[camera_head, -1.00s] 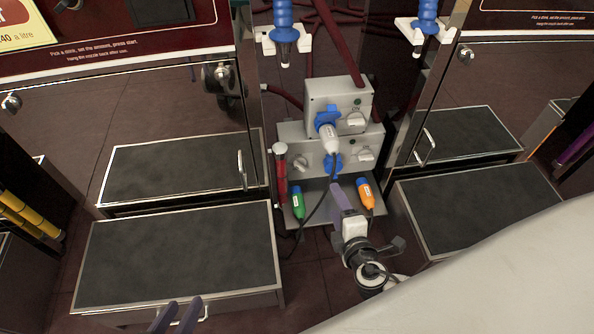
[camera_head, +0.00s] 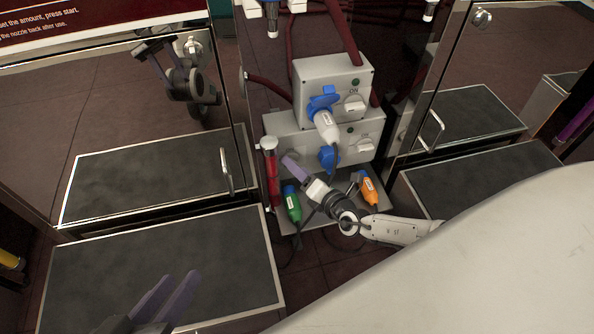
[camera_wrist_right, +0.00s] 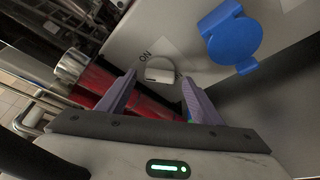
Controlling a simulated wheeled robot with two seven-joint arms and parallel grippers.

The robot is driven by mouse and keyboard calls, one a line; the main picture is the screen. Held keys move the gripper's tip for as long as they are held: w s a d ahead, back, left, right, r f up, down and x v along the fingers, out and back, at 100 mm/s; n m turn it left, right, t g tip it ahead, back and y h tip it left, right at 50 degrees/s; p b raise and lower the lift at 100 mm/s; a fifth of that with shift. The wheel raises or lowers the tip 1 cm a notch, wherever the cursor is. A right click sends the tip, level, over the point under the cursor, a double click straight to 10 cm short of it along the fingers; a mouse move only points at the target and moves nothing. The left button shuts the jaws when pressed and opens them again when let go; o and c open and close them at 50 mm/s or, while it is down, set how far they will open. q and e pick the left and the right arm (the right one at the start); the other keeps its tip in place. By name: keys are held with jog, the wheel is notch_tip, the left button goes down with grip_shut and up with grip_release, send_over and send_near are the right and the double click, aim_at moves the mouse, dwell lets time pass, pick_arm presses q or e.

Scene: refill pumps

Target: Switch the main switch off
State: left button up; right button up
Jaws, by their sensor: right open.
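A grey upper switch box (camera_head: 318,75) carries a white rotary switch (camera_head: 355,104) marked ON, with a green light above it. The lower grey box (camera_head: 282,124) has another white switch (camera_head: 366,146) at its right. In the right wrist view a white switch (camera_wrist_right: 159,66), with ON printed beside it, shows between my fingertips; contact cannot be told. I cannot read which switch is the main one. My right gripper (camera_head: 294,168) is open before the lower box's left part. My left gripper (camera_head: 180,279) is open and empty at the bottom left.
A blue-and-white plug (camera_head: 326,125) sits in the upper box. Green (camera_head: 292,207) and orange (camera_head: 369,191) connectors stand on the shelf below. A red cylinder (camera_head: 271,175) is beside the lower box; it is also close in the wrist view (camera_wrist_right: 92,83). Dark-topped steps flank the boxes.

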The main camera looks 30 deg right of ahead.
pick_arm(q)
jog(key=shift+d+r, duration=0.1)
jog(key=shift+r, duration=0.05)
pick_arm(e)
jog(key=shift+w+f, duration=0.15)
jog(key=shift+w, duration=0.45)
jog(key=c, duration=1.1)
pick_arm(q)
jog(key=shift+r, duration=0.1)
pick_arm(e)
jog(key=shift+o, duration=0.2)
